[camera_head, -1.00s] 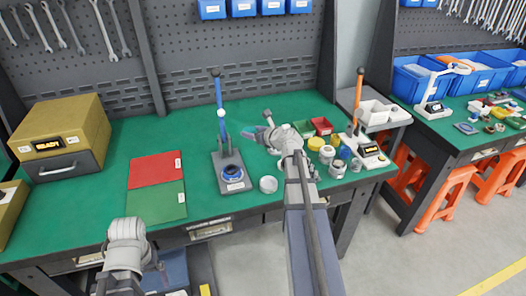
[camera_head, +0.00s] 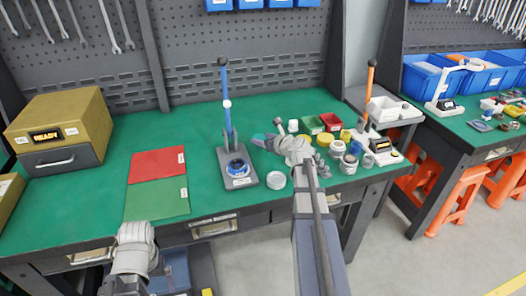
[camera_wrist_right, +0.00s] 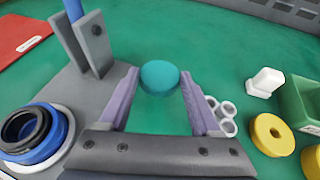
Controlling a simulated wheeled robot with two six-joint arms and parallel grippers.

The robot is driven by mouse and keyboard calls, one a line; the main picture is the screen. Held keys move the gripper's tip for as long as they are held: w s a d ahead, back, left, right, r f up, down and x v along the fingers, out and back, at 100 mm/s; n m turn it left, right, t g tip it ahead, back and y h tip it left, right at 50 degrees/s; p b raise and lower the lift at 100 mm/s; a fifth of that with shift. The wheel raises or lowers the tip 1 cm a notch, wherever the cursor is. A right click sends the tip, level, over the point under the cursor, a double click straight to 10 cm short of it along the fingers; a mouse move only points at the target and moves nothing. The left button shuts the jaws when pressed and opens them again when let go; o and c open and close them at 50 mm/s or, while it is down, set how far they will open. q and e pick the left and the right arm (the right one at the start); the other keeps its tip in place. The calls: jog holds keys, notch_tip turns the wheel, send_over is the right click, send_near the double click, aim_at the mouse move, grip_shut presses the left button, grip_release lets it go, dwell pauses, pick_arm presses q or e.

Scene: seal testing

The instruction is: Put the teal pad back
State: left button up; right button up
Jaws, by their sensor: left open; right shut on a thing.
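The teal pad (camera_wrist_right: 160,76) is a small round disc between the fingertips of my right gripper (camera_wrist_right: 160,97) in the right wrist view. My right gripper is shut on it, above the green bench top. In the head view this gripper (camera_head: 264,142) is just right of the blue-handled lever press (camera_head: 229,137), and the pad is hard to make out. My left arm's end (camera_head: 134,238) is at the bench's front edge, below the green sheet; its fingers are hard to see.
The press base holds a blue ring (camera_wrist_right: 42,135). A clear round dish (camera_head: 276,180) stands right of it. Red and green bins, yellow rings (camera_wrist_right: 271,134) and white parts crowd the right. A red sheet (camera_head: 157,165) and green sheet (camera_head: 157,198) lie left, beside a yellow READY box (camera_head: 62,118).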

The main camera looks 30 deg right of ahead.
aim_at(263, 152)
jog(key=shift+f+b, duration=1.8)
jog(key=shift+f, duration=0.2)
jog(key=o, duration=1.5)
jog(key=shift+c, duration=0.2)
jog(key=shift+r, duration=0.1)
jog(key=shift+r, duration=0.25)
jog(key=p+v, duration=0.4)
jog(key=v, duration=0.8)
jog(key=shift+d+f+p, duration=0.1)
jog(key=shift+p, duration=0.2)
